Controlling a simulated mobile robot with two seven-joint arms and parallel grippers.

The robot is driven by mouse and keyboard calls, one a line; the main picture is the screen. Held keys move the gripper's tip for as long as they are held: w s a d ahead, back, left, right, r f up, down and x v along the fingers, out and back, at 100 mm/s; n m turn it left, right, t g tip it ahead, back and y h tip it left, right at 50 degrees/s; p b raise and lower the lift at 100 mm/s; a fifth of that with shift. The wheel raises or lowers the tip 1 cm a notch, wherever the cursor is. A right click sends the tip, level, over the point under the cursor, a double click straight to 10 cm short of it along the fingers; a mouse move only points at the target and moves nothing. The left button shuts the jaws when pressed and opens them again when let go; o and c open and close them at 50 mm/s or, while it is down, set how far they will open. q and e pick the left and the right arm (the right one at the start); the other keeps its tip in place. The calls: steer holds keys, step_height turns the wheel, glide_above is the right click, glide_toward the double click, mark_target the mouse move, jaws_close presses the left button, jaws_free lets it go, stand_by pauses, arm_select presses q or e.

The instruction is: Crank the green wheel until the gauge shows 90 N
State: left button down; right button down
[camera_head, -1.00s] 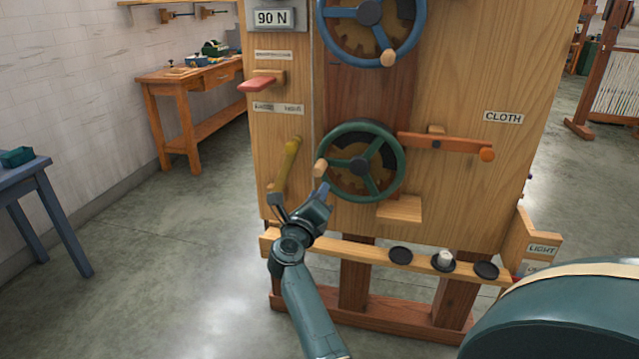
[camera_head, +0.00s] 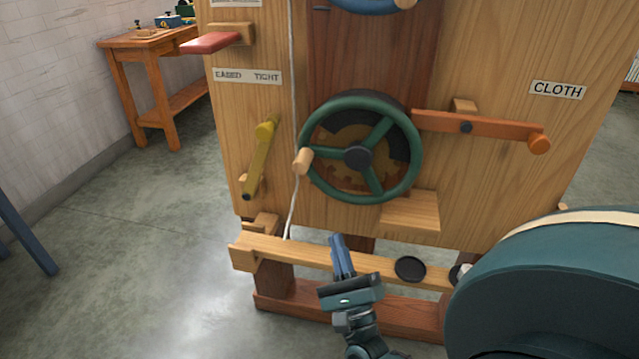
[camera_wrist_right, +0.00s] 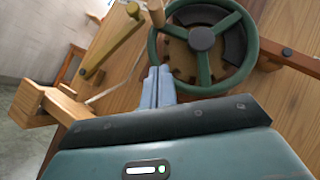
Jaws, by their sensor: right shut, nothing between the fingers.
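The green wheel (camera_head: 358,148) is mounted on the wooden panel, with a dark hub and a wooden crank knob (camera_head: 302,161) at its left rim. My right gripper (camera_head: 339,240) is shut and empty, below the wheel and in front of the lower rail, apart from the knob. In the right wrist view the shut blue fingers (camera_wrist_right: 158,82) point toward the wheel (camera_wrist_right: 203,42), with the knob (camera_wrist_right: 156,12) above them at its left rim. The gauge is out of view in the head view now. My left gripper is not in view.
A yellow lever (camera_head: 259,158) stands left of the wheel, an orange lever (camera_head: 485,129) to its right. A red handle (camera_head: 211,43) is above left. A wooden block (camera_head: 412,211) sits under the wheel. The lower rail (camera_head: 310,256) carries dark discs (camera_head: 410,268). A cord (camera_head: 292,90) hangs at the left.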

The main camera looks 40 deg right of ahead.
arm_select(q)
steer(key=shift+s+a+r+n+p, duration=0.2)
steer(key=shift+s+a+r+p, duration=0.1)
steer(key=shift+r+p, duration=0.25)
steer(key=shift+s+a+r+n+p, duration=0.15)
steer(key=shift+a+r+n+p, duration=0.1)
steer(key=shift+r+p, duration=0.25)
arm_select(e)
steer(key=a+r+x, duration=0.1)
steer(key=a+x, duration=0.1)
steer(key=x, duration=1)
steer(key=shift+r, duration=0.55)
steer(key=shift+a, duration=0.1)
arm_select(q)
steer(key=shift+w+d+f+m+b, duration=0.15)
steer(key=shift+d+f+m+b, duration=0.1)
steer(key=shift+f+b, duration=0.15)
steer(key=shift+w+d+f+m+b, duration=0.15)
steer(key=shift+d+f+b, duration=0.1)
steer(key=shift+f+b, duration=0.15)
arm_select(e)
steer(key=m, duration=0.1)
steer(key=r+h, duration=0.1)
steer(key=m+h, duration=0.1)
steer(key=shift+w+a+r+m, duration=0.25)
steer(key=shift+w+r+m, duration=0.05)
steer(key=shift+r, duration=0.1)
